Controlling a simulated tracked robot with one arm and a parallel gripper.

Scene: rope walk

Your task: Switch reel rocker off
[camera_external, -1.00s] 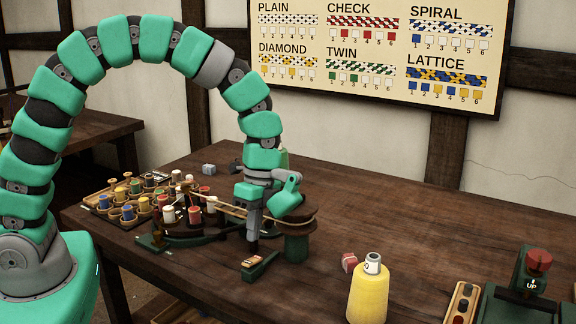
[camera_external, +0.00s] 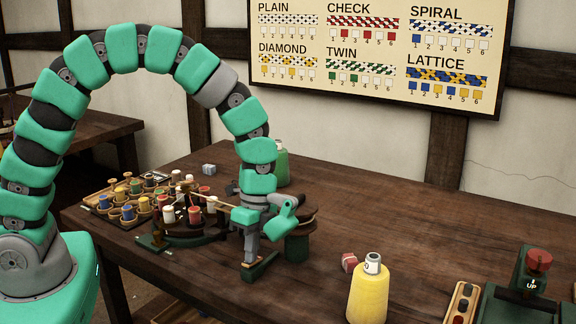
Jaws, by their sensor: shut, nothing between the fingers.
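The reel rocker (camera_external: 262,267) is a small dark green box on the table, in front of the green reel stand (camera_external: 298,245). My gripper (camera_external: 250,262) points down over its left end, with its fingers shut and empty. The fingertips appear to touch the rocker or hover just above it; I cannot tell which. They hide the rocker's top, so its position cannot be read.
Behind and left stands a round braiding base with red and white bobbins (camera_external: 195,214). A bobbin tray (camera_external: 100,203) lies further left. A green bottle (camera_external: 281,166) is behind my arm.

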